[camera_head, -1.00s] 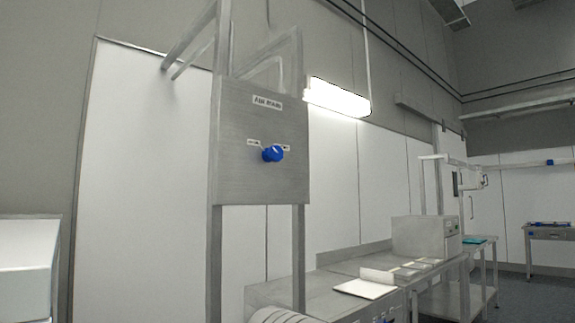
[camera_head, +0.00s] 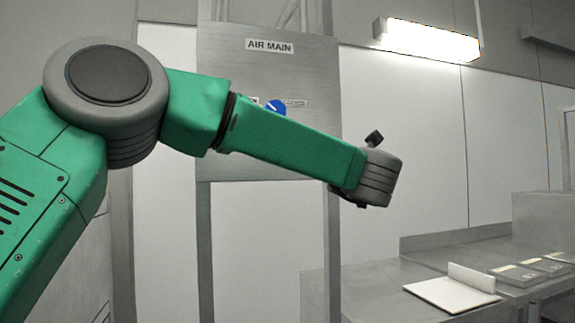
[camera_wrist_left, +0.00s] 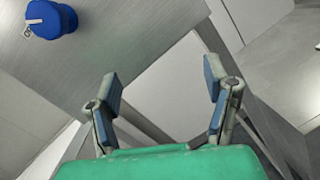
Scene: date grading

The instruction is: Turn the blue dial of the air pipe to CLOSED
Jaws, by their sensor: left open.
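The blue dial (camera_head: 275,107) sits on a grey metal panel (camera_head: 265,65) labelled AIR MAIN. My left arm crosses in front of the panel and hides the dial's lower part in the head view. A small label shows right of the dial; the one on its left is mostly covered. In the left wrist view the dial (camera_wrist_left: 50,18) is at the upper left. My left gripper (camera_wrist_left: 162,90) is open and empty there, with its fingers apart from the dial, to its lower right. The gripper's fingers are not clear in the head view. My right gripper is not in view.
A metal bench (camera_head: 395,283) stands at the lower right, with a white board (camera_head: 450,293) and small flat boxes (camera_head: 520,275) on it. Posts hold the panel. A bright lamp (camera_head: 430,40) hangs at the upper right. The space right of the panel looks free.

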